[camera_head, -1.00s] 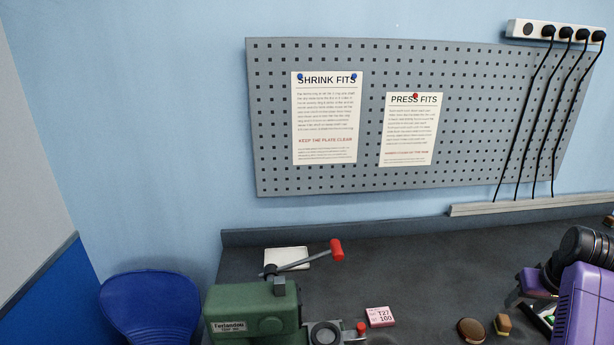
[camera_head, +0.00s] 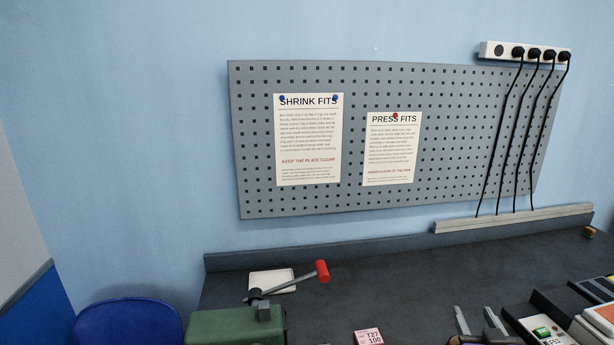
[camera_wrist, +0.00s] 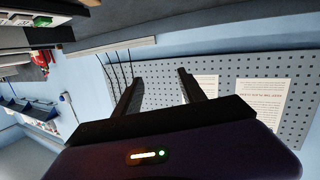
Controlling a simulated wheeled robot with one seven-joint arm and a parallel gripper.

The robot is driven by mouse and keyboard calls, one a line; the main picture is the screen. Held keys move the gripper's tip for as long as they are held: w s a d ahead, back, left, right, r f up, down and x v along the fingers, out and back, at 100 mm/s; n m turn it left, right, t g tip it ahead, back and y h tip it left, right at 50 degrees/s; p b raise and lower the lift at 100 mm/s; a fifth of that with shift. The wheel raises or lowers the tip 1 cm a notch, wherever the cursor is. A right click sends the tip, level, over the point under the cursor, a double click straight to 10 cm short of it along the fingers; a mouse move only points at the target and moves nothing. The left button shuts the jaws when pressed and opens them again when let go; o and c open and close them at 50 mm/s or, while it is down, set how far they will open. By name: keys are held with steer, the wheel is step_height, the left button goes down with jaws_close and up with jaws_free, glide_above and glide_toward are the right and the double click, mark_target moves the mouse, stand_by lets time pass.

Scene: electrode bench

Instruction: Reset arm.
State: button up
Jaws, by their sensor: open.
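My gripper (camera_wrist: 160,77) is open in the wrist view. Its two dark fingers stand apart with nothing between them and point toward the pegboard (camera_wrist: 236,78). In the head view, two grey prongs at the lower edge look like its fingers, but I cannot be sure.
A green machine (camera_head: 222,326) with a red-knobbed lever (camera_head: 322,271) stands at the bench's left. A pink label block (camera_head: 368,337) lies at the lower edge. Trays (camera_head: 550,333) fill the lower right. The bench's back middle (camera_head: 390,275) is clear. Cords (camera_head: 518,140) hang at right.

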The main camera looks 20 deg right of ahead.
steer(key=s+a+f+n+t+y, duration=0.1)
steer(key=s+a+t, duration=0.1)
steer(key=s+a, duration=0.35)
steer(key=s+a+f+n+t+y, duration=0.1)
steer(key=s+a, duration=0.1)
steer(key=a, duration=0.7)
steer(key=s+a+f+n+y+b, duration=0.1)
steer(key=s+a+n+y, duration=0.1)
steer(key=s+a, duration=0.7)
steer(key=s+a+f+n+g+y+b, duration=0.1)
steer(key=s+a+n+y, duration=0.1)
steer(key=s+a+y, duration=0.3)
steer(key=s+a, duration=0.4)
steer(key=s, duration=0.4)
steer(key=shift+f+y, duration=0.3)
